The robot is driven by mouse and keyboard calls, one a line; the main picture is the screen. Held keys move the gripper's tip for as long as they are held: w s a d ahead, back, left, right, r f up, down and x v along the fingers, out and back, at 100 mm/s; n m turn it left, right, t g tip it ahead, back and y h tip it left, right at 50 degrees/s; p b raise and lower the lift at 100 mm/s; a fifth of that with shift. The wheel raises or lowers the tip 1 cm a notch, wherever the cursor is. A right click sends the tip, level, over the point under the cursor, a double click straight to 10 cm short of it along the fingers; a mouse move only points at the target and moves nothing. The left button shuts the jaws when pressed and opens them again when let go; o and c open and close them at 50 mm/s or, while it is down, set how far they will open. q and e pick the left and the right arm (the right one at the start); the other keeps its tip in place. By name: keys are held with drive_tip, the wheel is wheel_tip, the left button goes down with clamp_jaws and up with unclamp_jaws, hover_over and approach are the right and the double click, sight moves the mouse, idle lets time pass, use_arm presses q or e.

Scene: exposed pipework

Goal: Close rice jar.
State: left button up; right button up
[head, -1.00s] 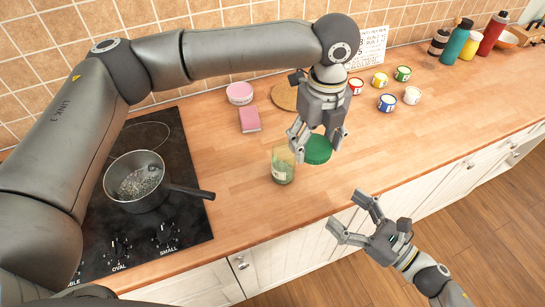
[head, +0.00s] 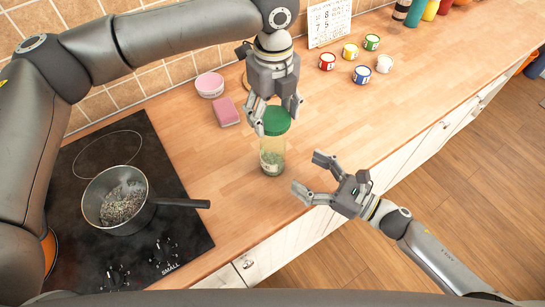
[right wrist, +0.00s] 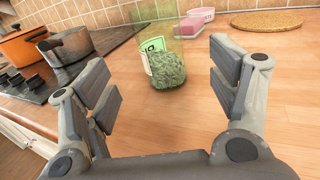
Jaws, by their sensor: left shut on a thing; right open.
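The glass rice jar (head: 272,158) stands upright on the wooden counter near its front edge. It also shows in the right wrist view (right wrist: 165,68), with greenish contents and a label, ahead of and between the open fingers. My left gripper (head: 276,108) is shut on the green lid (head: 276,121), right at the top of the jar. I cannot tell whether the lid touches the rim; the lid is out of the right wrist view. My right gripper (head: 309,174) is open and empty, to the right of the jar at the counter's front edge.
A pot (head: 118,200) with contents stands on the black stove (head: 165,235) at left, its handle pointing toward the jar. A pink sponge (head: 226,111) and a pink tub (head: 210,85) lie behind. Several small paint cans (head: 362,74) stand at the back right. The counter (head: 345,125) right of the jar is clear.

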sight(273, 155)
drive_tip(key=x, duration=1)
drive_tip(key=shift+w+a, duration=0.2)
drive_tip(key=shift+a, duration=0.05)
drive_tip(key=c, duration=1.6)
use_arm(q)
drive_tip(key=shift+f, duration=2.5)
use_arm(e)
drive_tip(key=shift+o, duration=0.2)
use_arm(q)
drive_tip(key=shift+f, duration=0.9)
drive_tip(key=shift+f, duration=0.5)
